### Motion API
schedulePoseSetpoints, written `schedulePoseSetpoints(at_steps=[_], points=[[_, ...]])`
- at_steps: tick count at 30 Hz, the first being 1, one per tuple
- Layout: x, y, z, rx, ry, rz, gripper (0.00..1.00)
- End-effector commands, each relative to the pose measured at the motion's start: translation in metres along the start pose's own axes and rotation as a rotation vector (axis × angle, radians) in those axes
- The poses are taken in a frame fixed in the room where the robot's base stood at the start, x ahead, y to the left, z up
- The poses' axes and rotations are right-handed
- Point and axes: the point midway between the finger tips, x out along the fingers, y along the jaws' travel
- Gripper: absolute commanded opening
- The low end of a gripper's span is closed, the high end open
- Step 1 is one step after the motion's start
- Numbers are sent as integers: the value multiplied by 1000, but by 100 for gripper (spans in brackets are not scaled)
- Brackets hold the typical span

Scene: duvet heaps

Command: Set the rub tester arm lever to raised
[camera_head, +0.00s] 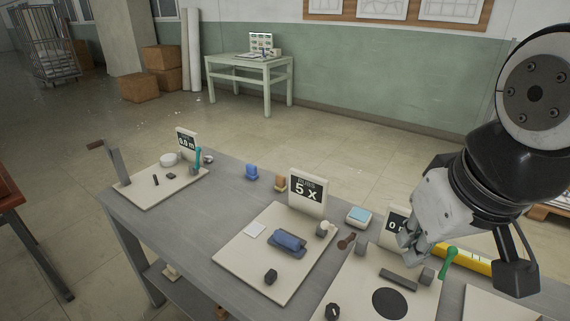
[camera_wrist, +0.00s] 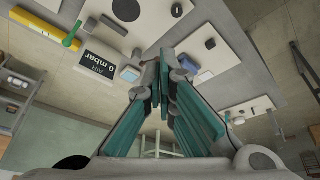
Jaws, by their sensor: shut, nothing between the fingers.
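The middle board (camera_head: 240,262) has a display card reading 5 X (camera_head: 307,191), a blue block (camera_head: 289,242) on a pad and a dark knob (camera_head: 271,276). A small grey block with a pale tip (camera_head: 323,228) stands at its far right corner; it may be the arm lever, but its position cannot be told. My gripper (camera_head: 412,250) is shut and empty, over the far side of the right board, to the right of the middle board. In the wrist view its teal-padded fingers (camera_wrist: 164,80) are together.
The right board (camera_head: 350,285) carries a green lever (camera_head: 447,262), a black disc (camera_head: 390,303) and a 0 mbar card (camera_wrist: 99,63). The left board (camera_head: 145,192) has a teal lever (camera_head: 197,160). A light-blue box (camera_head: 359,216) and a brown piece (camera_head: 346,240) lie between boards.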

Motion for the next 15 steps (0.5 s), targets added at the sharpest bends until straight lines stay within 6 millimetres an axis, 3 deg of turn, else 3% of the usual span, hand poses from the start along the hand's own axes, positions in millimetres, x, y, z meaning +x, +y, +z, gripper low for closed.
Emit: schedulePoseSetpoints(at_steps=[15], points=[[86, -5, -60, -315, -323, 94, 0]])
